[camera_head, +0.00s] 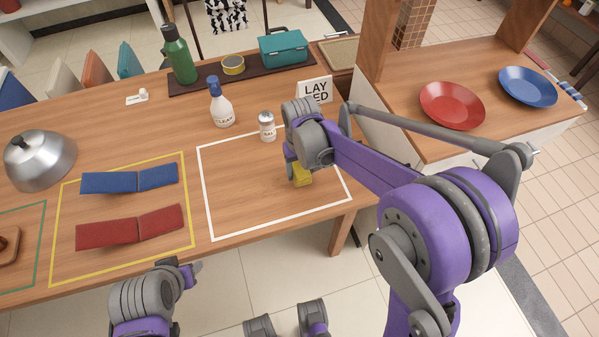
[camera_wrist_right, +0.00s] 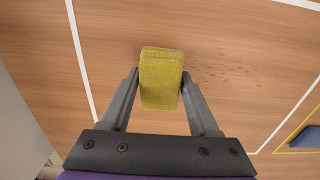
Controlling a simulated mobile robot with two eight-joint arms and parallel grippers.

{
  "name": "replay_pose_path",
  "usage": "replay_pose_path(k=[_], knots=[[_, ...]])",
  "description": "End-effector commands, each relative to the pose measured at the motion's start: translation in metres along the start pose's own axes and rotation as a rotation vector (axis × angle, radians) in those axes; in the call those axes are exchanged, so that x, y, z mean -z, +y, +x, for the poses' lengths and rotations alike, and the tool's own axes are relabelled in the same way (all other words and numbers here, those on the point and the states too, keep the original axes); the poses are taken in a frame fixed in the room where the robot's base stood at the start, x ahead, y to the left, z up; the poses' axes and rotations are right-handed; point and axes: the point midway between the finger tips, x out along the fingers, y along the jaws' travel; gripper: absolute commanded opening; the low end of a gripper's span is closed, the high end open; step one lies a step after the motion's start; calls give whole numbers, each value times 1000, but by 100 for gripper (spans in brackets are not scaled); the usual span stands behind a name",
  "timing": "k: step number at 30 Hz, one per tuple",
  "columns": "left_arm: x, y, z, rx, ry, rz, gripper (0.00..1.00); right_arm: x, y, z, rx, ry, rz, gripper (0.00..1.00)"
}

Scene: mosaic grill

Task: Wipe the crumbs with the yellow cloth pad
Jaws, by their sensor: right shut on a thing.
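My right gripper (camera_head: 298,180) is shut on the yellow cloth pad (camera_head: 302,176), over the right part of the white-outlined area (camera_head: 222,238). In the right wrist view, the pad (camera_wrist_right: 161,82) sits between the two fingers of the right gripper (camera_wrist_right: 160,98). Small brown crumbs (camera_wrist_right: 222,73) lie on the wood just right of the pad in that view. I cannot make them out in the head view. Whether the pad touches the table is unclear. My left gripper (camera_head: 183,272) is in front of the table edge, and its jaw opening cannot be made out.
A salt shaker (camera_head: 267,127) and a white bottle (camera_head: 221,106) stand behind the white outline. A small sign (camera_head: 315,90) stands behind my right wrist. Blue (camera_head: 130,180) and red (camera_head: 130,228) folded cloths lie left in the yellow outline. The white-outlined area's left part is clear.

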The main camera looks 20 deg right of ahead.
Motion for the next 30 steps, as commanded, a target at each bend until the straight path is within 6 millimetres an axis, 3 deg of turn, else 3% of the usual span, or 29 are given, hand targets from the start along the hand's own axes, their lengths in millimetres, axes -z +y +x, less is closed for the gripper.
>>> replay_pose_path(k=[18, 30], knots=[[25, 0, -34, 0, 16, 0, 50, 9, 2, -57, 1, 1, 0, 1], [26, 0, -35, 0, 17, 0, 50, 10, 2, -61, 1, 0, 0, 1]])
